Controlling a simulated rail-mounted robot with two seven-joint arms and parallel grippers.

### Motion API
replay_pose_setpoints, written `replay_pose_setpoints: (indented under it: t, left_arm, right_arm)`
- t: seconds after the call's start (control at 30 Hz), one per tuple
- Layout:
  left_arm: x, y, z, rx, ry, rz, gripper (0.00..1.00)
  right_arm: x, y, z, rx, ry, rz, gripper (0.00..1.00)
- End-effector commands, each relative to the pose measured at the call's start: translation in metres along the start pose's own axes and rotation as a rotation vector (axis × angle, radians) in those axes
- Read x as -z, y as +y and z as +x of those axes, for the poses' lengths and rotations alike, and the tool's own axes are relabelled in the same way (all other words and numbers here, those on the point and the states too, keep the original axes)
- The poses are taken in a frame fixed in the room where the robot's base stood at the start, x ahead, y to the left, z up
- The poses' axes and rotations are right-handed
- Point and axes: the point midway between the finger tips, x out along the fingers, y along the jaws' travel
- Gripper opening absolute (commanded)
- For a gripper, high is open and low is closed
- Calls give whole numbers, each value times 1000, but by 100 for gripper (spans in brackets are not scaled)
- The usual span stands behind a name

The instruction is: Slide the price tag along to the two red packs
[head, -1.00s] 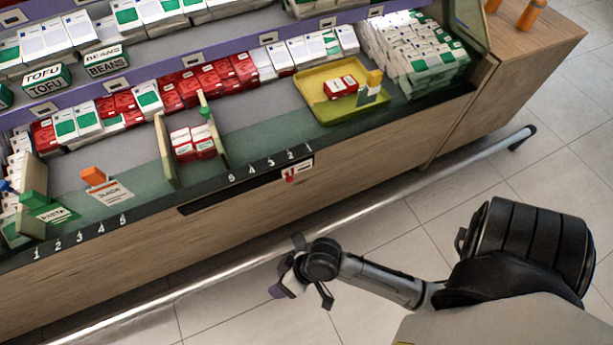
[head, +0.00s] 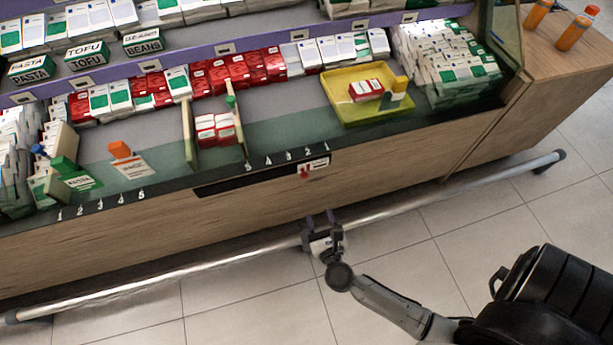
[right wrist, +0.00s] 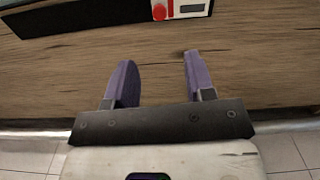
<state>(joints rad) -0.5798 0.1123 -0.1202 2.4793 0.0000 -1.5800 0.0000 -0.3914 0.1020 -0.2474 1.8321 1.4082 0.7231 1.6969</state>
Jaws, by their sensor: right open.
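The price tag (head: 312,165), white with a red tab, sits at the right end of a black strip (head: 245,181) on the counter front. It also shows at the top edge of the right wrist view (right wrist: 180,8). Red-and-white packs (head: 215,129) stand between two wooden dividers, up and left of the tag. Another red pack (head: 366,90) lies in the yellow tray (head: 345,117). My right gripper (head: 319,216) is open and empty, below the tag and apart from it. Its purple fingers (right wrist: 157,65) point toward the wooden front. My left gripper is out of view.
A metal rail (head: 420,207) runs low along the counter front, close to my right gripper. Numbers are printed along the counter edge above the strip. An orange-tabbed card (head: 128,160) stands left of the dividers. The tiled floor (head: 250,300) is clear.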

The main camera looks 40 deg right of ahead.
Motion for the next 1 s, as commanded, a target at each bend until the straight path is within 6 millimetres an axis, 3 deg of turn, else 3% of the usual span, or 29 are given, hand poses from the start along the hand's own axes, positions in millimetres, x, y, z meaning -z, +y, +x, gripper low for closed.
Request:
replay_pose_setpoints:
  t: [0.27,0.7,1.0]
  left_arm:
    - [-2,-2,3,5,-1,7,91]
    - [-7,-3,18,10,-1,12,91]
    - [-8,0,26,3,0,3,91]
  right_arm:
    - [0,0,13,1,-3,93,49]
    - [0,1,92,-1,-6,88,49]
    - [0,1,128,-1,-4,88,49]
